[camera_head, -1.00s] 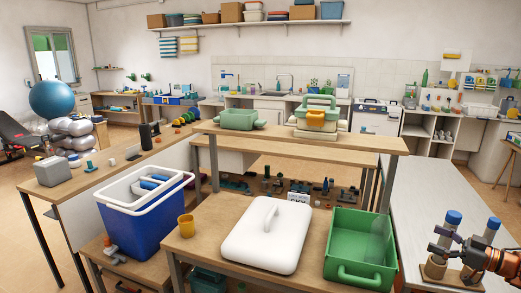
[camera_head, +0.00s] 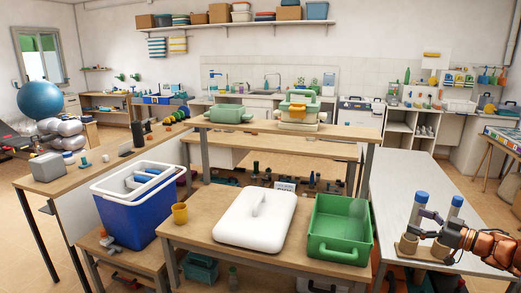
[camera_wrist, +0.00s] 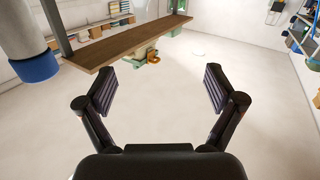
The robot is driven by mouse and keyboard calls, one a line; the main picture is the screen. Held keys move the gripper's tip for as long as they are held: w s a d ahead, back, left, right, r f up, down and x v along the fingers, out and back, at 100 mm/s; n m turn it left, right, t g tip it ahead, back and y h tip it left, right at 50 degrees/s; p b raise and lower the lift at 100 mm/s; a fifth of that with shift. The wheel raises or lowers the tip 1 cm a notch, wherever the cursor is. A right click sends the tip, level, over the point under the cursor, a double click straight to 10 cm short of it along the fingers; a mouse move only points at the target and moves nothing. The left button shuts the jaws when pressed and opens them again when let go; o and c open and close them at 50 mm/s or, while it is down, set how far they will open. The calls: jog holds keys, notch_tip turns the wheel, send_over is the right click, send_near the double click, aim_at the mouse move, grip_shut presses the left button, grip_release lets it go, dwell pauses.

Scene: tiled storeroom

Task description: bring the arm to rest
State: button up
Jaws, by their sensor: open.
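My gripper (camera_head: 418,232) is at the right edge of the head view, over the white table, beside two upright blue-capped cylinders (camera_head: 417,210). How near it is to them is hard to tell. In the wrist view my gripper (camera_wrist: 160,88) has its two ridged fingers wide apart, with nothing between them. My arm reaches in from the right of the head view.
The long white table (camera_head: 400,172) is mostly bare behind my gripper. A blue cooler (camera_head: 135,218) stands further left.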

jog(key=w+r+m+t+h+b, duration=0.25)
jog(key=w+r+m+h, duration=0.4)
jog(key=w+h, duration=0.4)
jog(key=s+a+f+m+g+b, duration=0.15)
jog(key=s+a+f+g, duration=0.5)
jog(key=s+a, duration=0.85)
jog(key=s+a+f+n+g+b, duration=0.1)
jog(key=s+a+f+g+b, duration=0.2)
jog(key=s+a+f+g, duration=1.1)
jog(key=s+a+m+t+b, duration=0.15)
jog(key=s+a, duration=0.55)
jog(key=s, duration=1.7)
jog(key=s+p+v, duration=0.2)
jog(key=p+v, duration=0.9)
jog(key=v, duration=0.2)
jog(key=shift+r+p, duration=0.25)
jog(key=shift+p, duration=0.05)
jog(key=shift+w+t, duration=0.1)
jog(key=shift+t, duration=0.15)
